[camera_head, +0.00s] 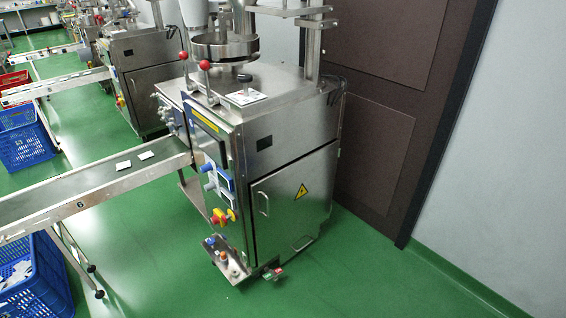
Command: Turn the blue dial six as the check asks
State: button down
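A steel packing machine (290,110) stands in the middle, with a conveyor (110,183) marked 6 running from it to the left. On the machine's narrow front face are pale blue knob-like controls (208,168) beside small blue-framed panels (227,180). Their settings are too small to read, and I cannot tell which one is the blue dial. A red and yellow switch (218,216) sits below them. My gripper is not in view.
A low steel bracket (228,262) with small buttons juts out near the floor. Two small white packets (146,155) lie on the conveyor. Blue crates (35,285) stand at the left. Green floor (370,280) is clear at the front right, before a dark door (390,80).

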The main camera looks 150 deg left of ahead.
aim_at(208, 167)
jog(key=u, duration=0.05)
jog(key=i, duration=0.4)
jog(key=u, duration=5.65)
jog(key=i, duration=0.55)
jog(key=u, duration=1.15)
jog(key=i, duration=1.35)
jog(key=z, duration=0.4)
jog(key=i, duration=1.2)
jog(key=z, duration=0.8)
